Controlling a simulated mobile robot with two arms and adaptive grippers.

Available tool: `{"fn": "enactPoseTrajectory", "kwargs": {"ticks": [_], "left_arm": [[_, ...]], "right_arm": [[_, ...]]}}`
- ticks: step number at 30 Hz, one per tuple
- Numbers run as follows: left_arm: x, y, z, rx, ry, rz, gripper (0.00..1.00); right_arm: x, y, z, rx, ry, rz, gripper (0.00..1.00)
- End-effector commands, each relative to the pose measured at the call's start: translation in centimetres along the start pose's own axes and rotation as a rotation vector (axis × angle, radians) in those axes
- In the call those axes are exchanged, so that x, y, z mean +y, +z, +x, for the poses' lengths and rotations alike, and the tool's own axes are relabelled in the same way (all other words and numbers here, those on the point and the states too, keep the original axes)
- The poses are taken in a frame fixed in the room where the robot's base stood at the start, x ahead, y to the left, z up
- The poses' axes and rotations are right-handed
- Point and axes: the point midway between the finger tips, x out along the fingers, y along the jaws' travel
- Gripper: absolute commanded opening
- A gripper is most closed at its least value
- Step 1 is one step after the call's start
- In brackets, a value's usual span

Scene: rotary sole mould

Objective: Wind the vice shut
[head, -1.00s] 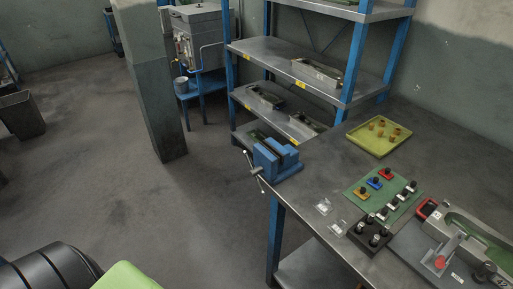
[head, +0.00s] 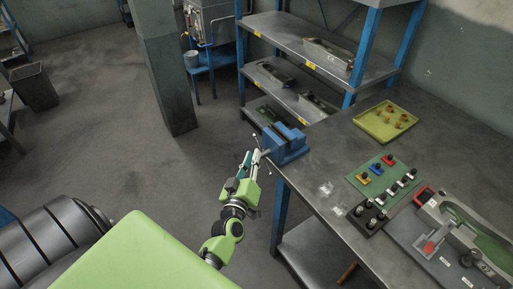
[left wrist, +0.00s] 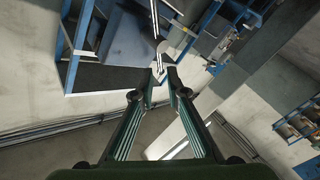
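The blue vice (head: 286,146) is fixed at the left corner of the metal bench, with a gap visible between its jaws. Its thin handle bar (head: 257,137) sticks out on the left side, partly hidden by my gripper. My left gripper (head: 252,158) is beside the handle, just off the bench edge. In the left wrist view, my left gripper's two fingers (left wrist: 165,78) are apart, with their tips close below the round spindle end (left wrist: 163,46) and the handle bar (left wrist: 154,14). I cannot tell whether they touch the bar. My right gripper is not in view.
The bench (head: 318,178) holds a yellow tray (head: 372,125), a green board with coloured pieces (head: 362,182), a black block (head: 358,222) and a sole mould fixture (head: 450,240). A blue-framed shelf (head: 285,85) stands behind the vice. The floor left of the bench is clear.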

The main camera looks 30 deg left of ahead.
Motion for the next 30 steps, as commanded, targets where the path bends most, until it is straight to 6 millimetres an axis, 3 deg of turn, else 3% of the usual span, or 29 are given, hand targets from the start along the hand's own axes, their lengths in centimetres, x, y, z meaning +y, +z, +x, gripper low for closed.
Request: {"fn": "enactPoseTrajectory", "kwargs": {"ticks": [3,10,21,23,30], "left_arm": [[-0.1,0.1,2.5,0.002,0.001,-0.001,0.14],[-0.1,0.1,5.2,-0.001,0.000,0.000,0.14],[0.0,0.0,5.7,-0.002,0.000,0.001,0.14],[0.0,0.0,5.7,-0.002,0.000,0.002,0.01],[0.0,0.1,5.7,-0.001,0.001,0.003,0.00]], "right_arm": [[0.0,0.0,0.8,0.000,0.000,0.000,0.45],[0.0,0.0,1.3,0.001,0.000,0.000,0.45],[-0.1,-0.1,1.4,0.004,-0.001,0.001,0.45],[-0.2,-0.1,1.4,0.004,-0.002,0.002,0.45],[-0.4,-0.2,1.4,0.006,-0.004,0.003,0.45]]}}
